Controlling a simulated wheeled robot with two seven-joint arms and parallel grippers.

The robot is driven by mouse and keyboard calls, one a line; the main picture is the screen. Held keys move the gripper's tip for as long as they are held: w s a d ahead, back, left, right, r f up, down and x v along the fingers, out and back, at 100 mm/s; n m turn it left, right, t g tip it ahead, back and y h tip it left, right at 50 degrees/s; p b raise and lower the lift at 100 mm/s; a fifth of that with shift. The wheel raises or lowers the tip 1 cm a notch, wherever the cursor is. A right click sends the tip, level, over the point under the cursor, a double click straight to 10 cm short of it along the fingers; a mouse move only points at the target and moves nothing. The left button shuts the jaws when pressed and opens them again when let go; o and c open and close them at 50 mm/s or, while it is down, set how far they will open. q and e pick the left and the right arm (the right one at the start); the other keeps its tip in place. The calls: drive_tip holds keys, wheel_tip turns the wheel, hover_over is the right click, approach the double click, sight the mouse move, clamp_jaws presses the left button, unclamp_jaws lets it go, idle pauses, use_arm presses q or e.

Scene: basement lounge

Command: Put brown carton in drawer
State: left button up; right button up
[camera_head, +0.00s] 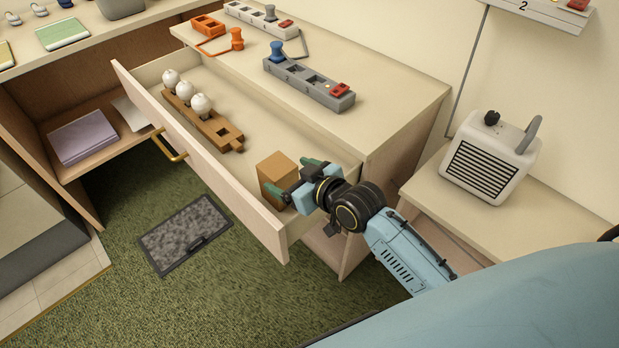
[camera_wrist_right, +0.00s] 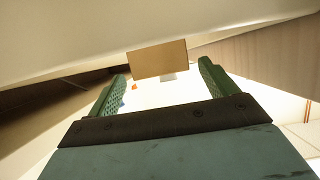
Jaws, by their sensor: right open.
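The brown carton (camera_head: 273,178) stands inside the open drawer (camera_head: 205,170), near its right end and close to the front panel. My right gripper (camera_head: 296,180) is open over that end of the drawer, its green fingers directly beside the carton and pointing at it. In the right wrist view the carton (camera_wrist_right: 157,60) shows just beyond and between the two spread fingers (camera_wrist_right: 162,84), with nothing gripped. Whether a finger touches it, I cannot tell. My left gripper is not in view.
A wooden holder (camera_head: 214,128) with white bulbs lies in the drawer, left of the carton. Grey (camera_head: 308,84) and white (camera_head: 262,19) power strips lie on the cabinet top. A heater (camera_head: 488,158) stands at right. A purple book (camera_head: 82,138) lies on the left shelf.

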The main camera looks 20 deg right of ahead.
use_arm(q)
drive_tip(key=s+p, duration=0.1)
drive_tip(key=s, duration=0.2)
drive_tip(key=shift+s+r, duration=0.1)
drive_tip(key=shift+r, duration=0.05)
use_arm(e)
drive_tip(key=v, duration=0.6)
drive_tip(key=shift+s+r, duration=0.15)
drive_tip(key=shift+s, duration=0.1)
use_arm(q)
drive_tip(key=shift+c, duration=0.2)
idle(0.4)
